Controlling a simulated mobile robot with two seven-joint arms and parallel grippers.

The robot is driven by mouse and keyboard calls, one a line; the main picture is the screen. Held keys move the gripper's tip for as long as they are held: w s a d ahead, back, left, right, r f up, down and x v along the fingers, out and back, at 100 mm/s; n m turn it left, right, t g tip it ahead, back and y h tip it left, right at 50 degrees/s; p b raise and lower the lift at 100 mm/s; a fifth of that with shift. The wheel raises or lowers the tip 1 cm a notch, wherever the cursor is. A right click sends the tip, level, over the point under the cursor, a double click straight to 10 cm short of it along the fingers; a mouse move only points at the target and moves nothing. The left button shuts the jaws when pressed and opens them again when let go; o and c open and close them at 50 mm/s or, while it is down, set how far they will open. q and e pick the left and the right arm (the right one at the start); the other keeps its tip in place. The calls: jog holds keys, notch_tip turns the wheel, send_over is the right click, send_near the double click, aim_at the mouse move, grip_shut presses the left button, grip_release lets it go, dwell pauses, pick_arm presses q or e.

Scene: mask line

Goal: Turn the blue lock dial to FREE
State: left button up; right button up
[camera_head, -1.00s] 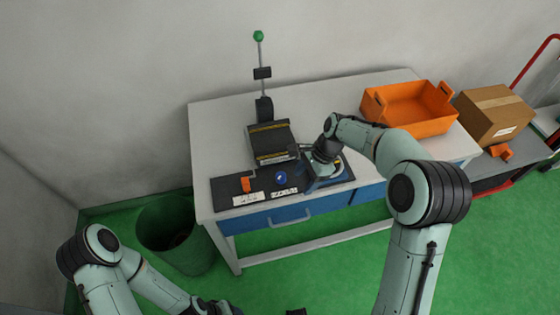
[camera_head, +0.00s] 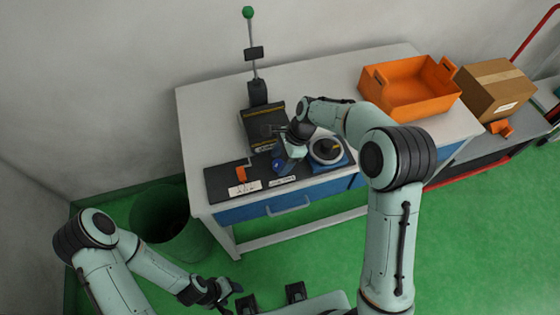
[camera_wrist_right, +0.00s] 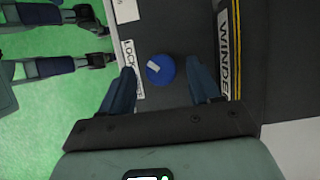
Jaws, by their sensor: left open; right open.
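The blue lock dial (camera_head: 277,164) sits on the dark panel at the front of the bench, partly hidden by my right gripper. In the right wrist view the dial (camera_wrist_right: 162,77) is round with a white bar off its middle, toward the label side. A white label (camera_wrist_right: 130,60) beside it reads "LOCK"; the rest is hidden by a finger. My right gripper (camera_wrist_right: 160,86) is open, its fingers on either side of the dial in that view; contact cannot be told. My left gripper (camera_head: 232,296) is open and empty, low in front of the bench.
A black winder box (camera_head: 258,125) with yellow stripes stands behind the dial. An orange lever (camera_head: 241,173) is left of it, and a round dark unit on a blue base (camera_head: 342,163) right. An orange crate (camera_head: 410,105) and cardboard box (camera_head: 495,98) are farther right. A green bin (camera_head: 150,235) stands left.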

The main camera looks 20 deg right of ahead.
jog(key=shift+a+f, duration=0.2)
jog(key=shift+f, duration=0.3)
jog(key=c, duration=1)
jog(key=shift+w, duration=0.1)
jog(key=shift+r, duration=0.1)
